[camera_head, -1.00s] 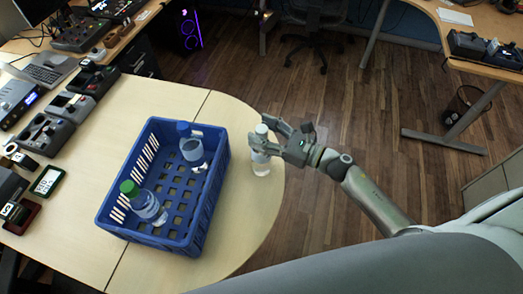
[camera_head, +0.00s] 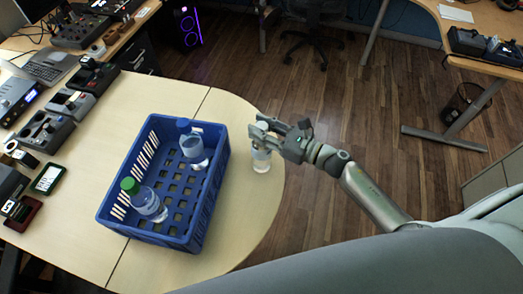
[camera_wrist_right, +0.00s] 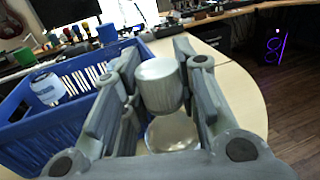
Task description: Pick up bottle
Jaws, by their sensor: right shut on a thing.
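A clear bottle (camera_head: 261,161) is upright at the right edge of the pale table, just right of the blue crate. My right gripper (camera_head: 262,134) is shut on its upper part, and the fingers hide much of the top in the head view. In the right wrist view, the bottle's whitish cap (camera_wrist_right: 161,84) sits between the two fingers of the right gripper (camera_wrist_right: 155,88). I cannot tell whether the base touches the table. My left gripper is not in view.
The blue crate (camera_head: 216,190) holds a green-capped bottle (camera_head: 147,202) and a blue-capped bottle (camera_head: 193,150). Devices, including a small display (camera_head: 47,179), line the table's left side.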

